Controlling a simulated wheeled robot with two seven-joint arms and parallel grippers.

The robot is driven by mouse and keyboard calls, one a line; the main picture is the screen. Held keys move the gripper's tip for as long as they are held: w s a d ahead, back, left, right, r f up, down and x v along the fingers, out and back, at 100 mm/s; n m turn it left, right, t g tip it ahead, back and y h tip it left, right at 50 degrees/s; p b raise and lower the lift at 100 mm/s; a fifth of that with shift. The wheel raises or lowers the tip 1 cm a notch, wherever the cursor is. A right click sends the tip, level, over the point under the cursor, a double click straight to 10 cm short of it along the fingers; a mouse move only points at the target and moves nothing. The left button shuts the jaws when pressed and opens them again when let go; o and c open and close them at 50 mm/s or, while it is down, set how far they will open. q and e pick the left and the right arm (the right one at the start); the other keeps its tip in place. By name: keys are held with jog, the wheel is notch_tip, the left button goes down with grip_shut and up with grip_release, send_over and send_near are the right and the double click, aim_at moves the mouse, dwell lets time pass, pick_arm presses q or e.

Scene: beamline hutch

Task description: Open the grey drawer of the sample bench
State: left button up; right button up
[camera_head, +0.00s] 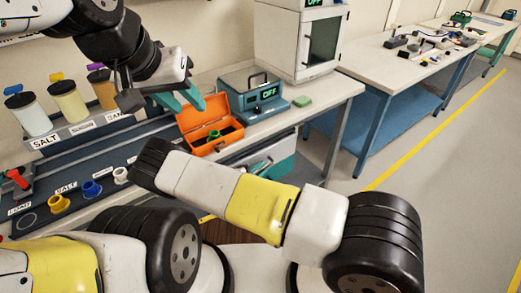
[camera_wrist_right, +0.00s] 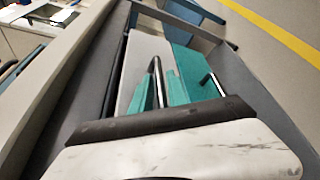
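The sample bench (camera_head: 300,108) runs along the wall. Its grey drawer (camera_wrist_right: 147,52) shows a light grey front in the right wrist view, beside a teal drawer front (camera_wrist_right: 190,62). The grey drawer's bar handle (camera_wrist_right: 157,72) lies between the teal fingers of my right gripper (camera_wrist_right: 160,88), which sit close on both sides of it. The drawer looks closed. In the head view my right forearm hides part of the drawers. My left gripper (camera_head: 180,98) is open and empty, above the bench near the orange box.
Labelled jars (camera_head: 70,100) and coloured rings (camera_head: 90,187) are at left. Open floor (camera_head: 450,170) lies at right.

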grip_shut()
dwell(1.3)
